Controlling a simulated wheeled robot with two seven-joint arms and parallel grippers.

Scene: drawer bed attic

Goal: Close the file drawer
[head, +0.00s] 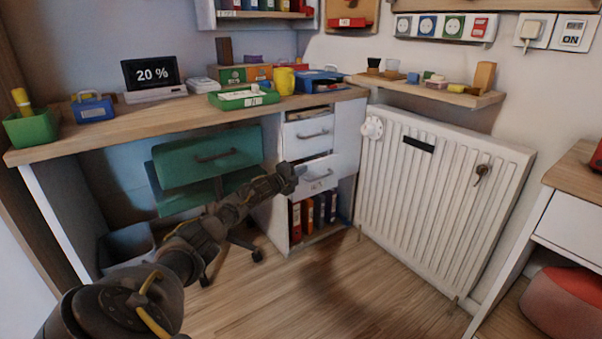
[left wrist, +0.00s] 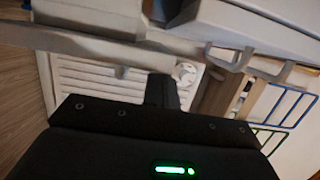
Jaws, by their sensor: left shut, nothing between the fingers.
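A white drawer unit stands under the desk's right end. Its lower drawer (head: 328,171), with a grey bar handle, sticks out past the front of the upper drawer (head: 308,132). I cannot tell for sure which one is the file drawer. My left gripper (head: 287,178) is shut and empty, at the left edge of the lower drawer's front; whether it touches is unclear. In the left wrist view the dark gripper finger (left wrist: 161,93) shows close to pale drawer parts and a handle (left wrist: 232,60). My right gripper is not in view.
Upright binders (head: 308,214) fill the open shelf below the drawers. A green-backed chair (head: 207,160) stands to the left, partly behind my arm. A white radiator (head: 440,200) is on the right. The wooden floor in front is clear.

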